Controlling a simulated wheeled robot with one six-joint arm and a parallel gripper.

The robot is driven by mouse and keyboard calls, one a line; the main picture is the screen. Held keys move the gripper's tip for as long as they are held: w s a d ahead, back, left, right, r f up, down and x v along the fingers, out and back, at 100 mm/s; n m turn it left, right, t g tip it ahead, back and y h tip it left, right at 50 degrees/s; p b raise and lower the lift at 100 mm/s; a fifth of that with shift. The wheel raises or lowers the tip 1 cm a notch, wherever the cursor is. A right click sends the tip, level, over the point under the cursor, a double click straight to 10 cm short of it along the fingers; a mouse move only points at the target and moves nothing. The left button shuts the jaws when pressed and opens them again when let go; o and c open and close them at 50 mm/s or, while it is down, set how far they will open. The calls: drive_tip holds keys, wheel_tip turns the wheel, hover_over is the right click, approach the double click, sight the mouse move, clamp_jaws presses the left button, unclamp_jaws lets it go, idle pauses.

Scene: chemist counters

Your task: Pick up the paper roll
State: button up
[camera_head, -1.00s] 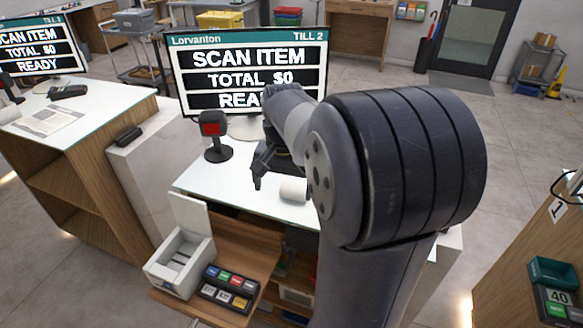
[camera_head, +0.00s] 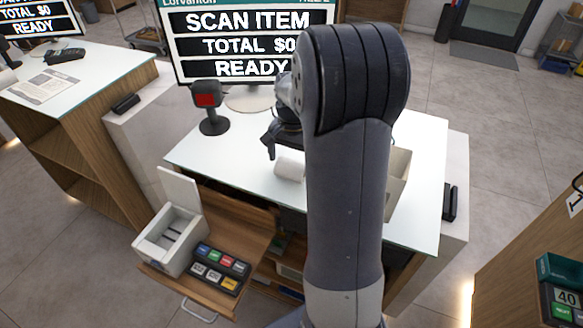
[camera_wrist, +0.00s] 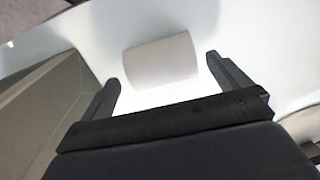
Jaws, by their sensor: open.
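The paper roll (camera_head: 290,165) is a small white cylinder lying on its side on the white counter top. It also shows in the wrist view (camera_wrist: 160,61), just ahead of my fingers and roughly between their lines. My gripper (camera_wrist: 164,80) is open, with one dark finger to each side and nothing held. In the head view my gripper (camera_head: 270,147) is partly hidden by my arm and hangs close by the roll. I cannot tell whether a finger touches it.
A till screen (camera_head: 248,45) and a scanner on a stand (camera_head: 208,107) stand behind. A beige box (camera_head: 398,176) stands right of my arm. An open drawer with a white lidded box (camera_head: 172,240) and a key block (camera_head: 219,268) juts out in front.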

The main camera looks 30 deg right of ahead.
sight(291, 162)
drive_tip(key=shift+a+f, duration=0.2)
drive_tip(key=shift+f, duration=1.6)
drive_tip(key=c, duration=1.1)
